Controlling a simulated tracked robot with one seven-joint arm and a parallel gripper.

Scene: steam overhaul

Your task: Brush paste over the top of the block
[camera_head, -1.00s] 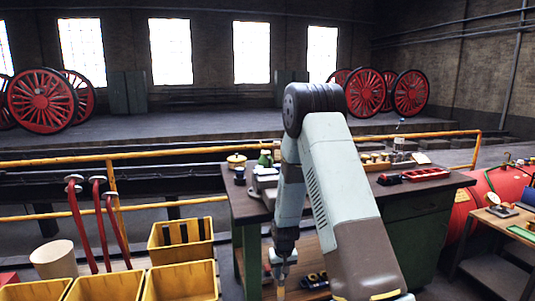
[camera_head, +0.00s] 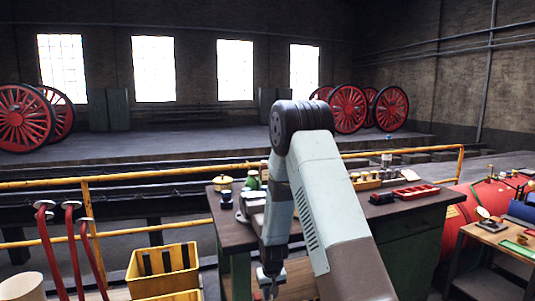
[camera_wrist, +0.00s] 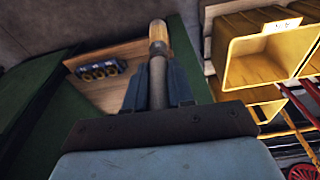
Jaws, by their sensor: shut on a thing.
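My gripper (camera_wrist: 157,88) is shut on a slim upright tool in the wrist view. The tool has a grey shaft and a tan, rounded end (camera_wrist: 158,34); I take it for the brush, though no bristles show clearly. In the head view my gripper (camera_head: 270,281) hangs low in front of the dark-topped workbench (camera_head: 345,228), below its top. A pale grey piece (camera_head: 252,200) lies on the left part of the bench, partly behind my arm. It may be the block, but I cannot tell. A lidded yellowish pot (camera_head: 223,183) stands at the bench's back left; its content is hidden.
Yellow bins (camera_head: 164,268) stand at the left, near red levers (camera_head: 73,245). A yellow rail (camera_head: 120,178) runs behind the bench. A red tray (camera_head: 416,191) lies on the bench's right. A small side table (camera_head: 500,237) and a red boiler-like cylinder (camera_head: 455,215) are farther right.

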